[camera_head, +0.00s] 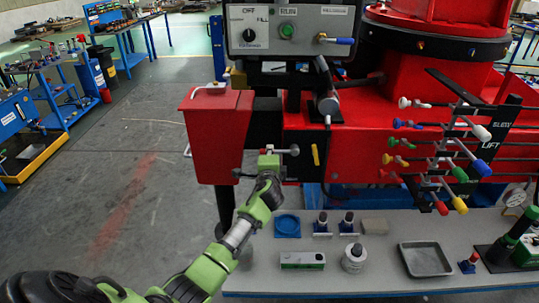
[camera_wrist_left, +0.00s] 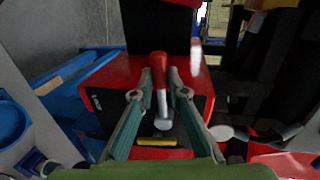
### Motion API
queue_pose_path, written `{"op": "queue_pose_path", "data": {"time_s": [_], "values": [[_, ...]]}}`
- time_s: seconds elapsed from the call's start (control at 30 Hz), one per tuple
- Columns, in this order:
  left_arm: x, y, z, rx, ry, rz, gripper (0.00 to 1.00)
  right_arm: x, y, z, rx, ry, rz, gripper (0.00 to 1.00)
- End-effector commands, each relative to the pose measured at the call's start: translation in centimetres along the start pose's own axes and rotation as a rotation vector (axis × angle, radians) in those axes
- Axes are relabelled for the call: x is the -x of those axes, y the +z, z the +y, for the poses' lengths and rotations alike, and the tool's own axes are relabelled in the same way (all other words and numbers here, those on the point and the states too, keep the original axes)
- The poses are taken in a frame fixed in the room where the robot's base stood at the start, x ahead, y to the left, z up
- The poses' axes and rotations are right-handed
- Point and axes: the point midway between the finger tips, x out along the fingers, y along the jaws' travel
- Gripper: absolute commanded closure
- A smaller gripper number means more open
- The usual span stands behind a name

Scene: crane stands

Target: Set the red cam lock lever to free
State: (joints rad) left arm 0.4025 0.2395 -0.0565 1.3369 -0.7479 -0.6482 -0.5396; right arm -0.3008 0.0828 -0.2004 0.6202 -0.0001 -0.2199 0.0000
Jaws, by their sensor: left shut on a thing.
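In the left wrist view, the red lever (camera_wrist_left: 159,72) stands between the two fingers of my left gripper (camera_wrist_left: 160,78), which is shut on it. Its lower end meets a pale metal part (camera_wrist_left: 163,122). A yellow strip (camera_wrist_left: 156,141) lies just below that part. In the head view, my left gripper (camera_head: 268,158) is in front of the red machine, left of a similar yellow strip (camera_head: 315,155). I cannot make out the red lever there; the gripper seems to cover it. My right gripper is not in view.
A control box (camera_head: 290,28) with knobs is above. Colored-knob levers (camera_head: 440,150) stick out at the right. Open floor (camera_head: 120,180) is at the left.

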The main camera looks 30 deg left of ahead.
Motion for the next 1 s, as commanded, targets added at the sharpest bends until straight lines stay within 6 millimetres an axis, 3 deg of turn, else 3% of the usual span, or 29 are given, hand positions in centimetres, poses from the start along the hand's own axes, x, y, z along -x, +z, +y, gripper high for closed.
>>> {"op": "queue_pose_path", "data": {"time_s": [0.6,0.63,0.7,1.0], "values": [[-0.07,0.24,-0.89,-0.046,-0.008,-0.013,1.0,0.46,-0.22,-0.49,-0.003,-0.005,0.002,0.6],[-0.07,0.24,-0.9,-0.046,-0.009,-0.013,0.83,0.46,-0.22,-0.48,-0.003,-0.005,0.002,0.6],[-0.07,0.23,-0.91,-0.045,-0.009,-0.013,0.68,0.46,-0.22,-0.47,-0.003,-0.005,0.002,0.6],[0.02,0.07,-0.56,-0.042,-0.003,-0.01,0.68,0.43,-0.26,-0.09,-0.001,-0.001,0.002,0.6]]}}
